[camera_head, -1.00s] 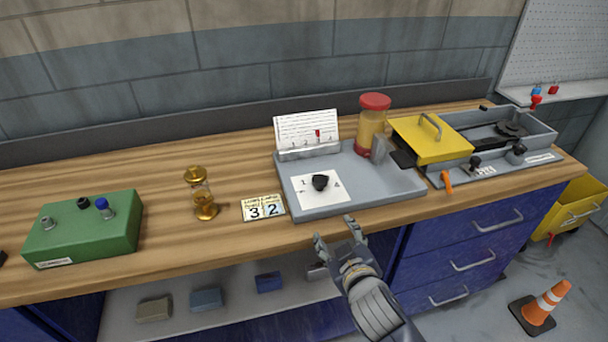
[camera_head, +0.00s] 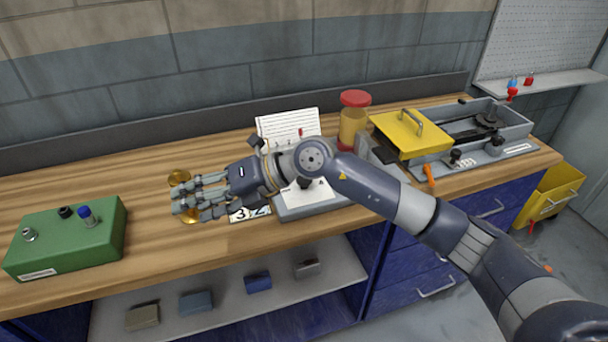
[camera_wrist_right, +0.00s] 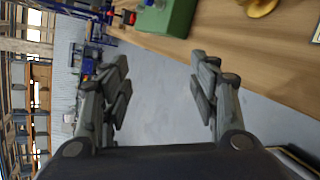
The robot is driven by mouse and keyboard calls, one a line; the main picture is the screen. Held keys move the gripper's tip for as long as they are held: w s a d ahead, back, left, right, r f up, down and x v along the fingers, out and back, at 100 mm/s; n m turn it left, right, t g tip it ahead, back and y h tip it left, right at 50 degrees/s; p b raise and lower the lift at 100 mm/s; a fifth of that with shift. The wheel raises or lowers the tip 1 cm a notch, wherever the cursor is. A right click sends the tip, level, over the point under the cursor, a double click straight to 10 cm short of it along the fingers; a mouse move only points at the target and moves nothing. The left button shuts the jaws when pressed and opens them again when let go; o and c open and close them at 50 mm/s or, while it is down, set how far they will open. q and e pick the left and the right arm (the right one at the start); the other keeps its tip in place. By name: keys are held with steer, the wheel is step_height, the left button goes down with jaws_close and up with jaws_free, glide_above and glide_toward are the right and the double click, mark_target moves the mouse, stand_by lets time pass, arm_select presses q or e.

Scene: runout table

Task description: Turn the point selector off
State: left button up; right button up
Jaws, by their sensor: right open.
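The point selector seems to be the black knob (camera_head: 304,183) on a white card on the grey device (camera_head: 322,204). My right forearm and hand cover most of it, so I cannot tell its setting. My left gripper is not in view.
A green box (camera_head: 68,243) stands at the left. A red-lidded jar (camera_head: 354,119) and a tray with a yellow lid (camera_head: 411,134) stand to the right. Wood between box and hourglass is clear.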

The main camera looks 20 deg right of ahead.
steer(key=w+d+m+h, duration=0.1)
steer(key=w+d+h, duration=0.25)
steer(key=d, duration=0.45)
steer(key=w+d+t+h, duration=0.1)
steer(key=w+d+h, duration=0.3)
steer(key=d, duration=0.5)
steer(key=w+d+m+h, duration=0.1)
steer(key=w+d+h, duration=0.1)
steer(key=d+h, duration=0.45)
steer(key=shift+y, duration=0.7)
steer(key=p+x, duration=0.1)
steer(key=x, duration=0.2)
steer(key=d+p+x, duration=0.1)
steer(key=x, duration=0.2)
steer(key=p+x, duration=0.1)
steer(key=x, duration=0.3)
steer(key=shift+d, duration=0.3)
steer(key=shift+w+f, duration=0.3)
steer(key=shift+f, duration=0.3)
steer(key=c, duration=1.1)
